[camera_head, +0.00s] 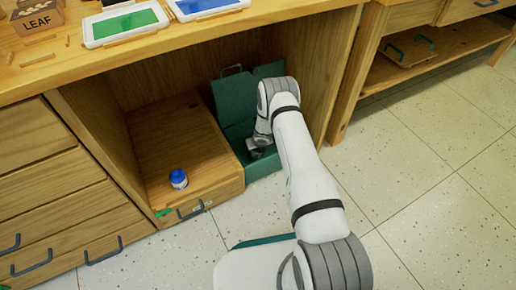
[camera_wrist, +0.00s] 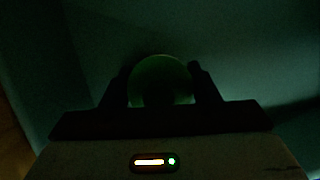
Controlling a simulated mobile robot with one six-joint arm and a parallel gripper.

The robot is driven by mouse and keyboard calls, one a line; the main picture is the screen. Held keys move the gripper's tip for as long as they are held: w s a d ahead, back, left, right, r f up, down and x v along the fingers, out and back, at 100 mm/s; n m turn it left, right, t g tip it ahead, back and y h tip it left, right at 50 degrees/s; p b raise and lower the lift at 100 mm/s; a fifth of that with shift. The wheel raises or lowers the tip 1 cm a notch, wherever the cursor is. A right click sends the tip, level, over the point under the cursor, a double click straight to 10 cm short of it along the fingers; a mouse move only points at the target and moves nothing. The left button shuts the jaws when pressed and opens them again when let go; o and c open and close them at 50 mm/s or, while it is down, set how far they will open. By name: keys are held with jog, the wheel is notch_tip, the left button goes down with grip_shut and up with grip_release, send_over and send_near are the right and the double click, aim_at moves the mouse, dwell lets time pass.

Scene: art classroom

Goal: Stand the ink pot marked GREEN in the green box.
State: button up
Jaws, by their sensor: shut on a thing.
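The green box (camera_head: 228,98) stands inside the open bay under the table, with its dark green walls around the end of my arm. My gripper (camera_head: 256,150) is down at the box, its fingers partly hidden by my arm in the head view. In the dark wrist view, my gripper (camera_wrist: 160,88) is shut on a round green thing, the ink pot (camera_wrist: 160,80), seen from above. Its marking cannot be read. Dark green surfaces surround it there. Whether the pot touches the box floor cannot be told.
A blue-lidded pot (camera_head: 179,179) stands on a wooden drawer unit (camera_head: 180,145) left of the box. Wooden walls close the bay on both sides. Green and blue trays (camera_head: 125,24) lie on the tabletop above. The speckled floor (camera_head: 430,190) at right is clear.

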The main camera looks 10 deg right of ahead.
jog(key=shift+f, duration=0.15)
jog(key=o, duration=1.2)
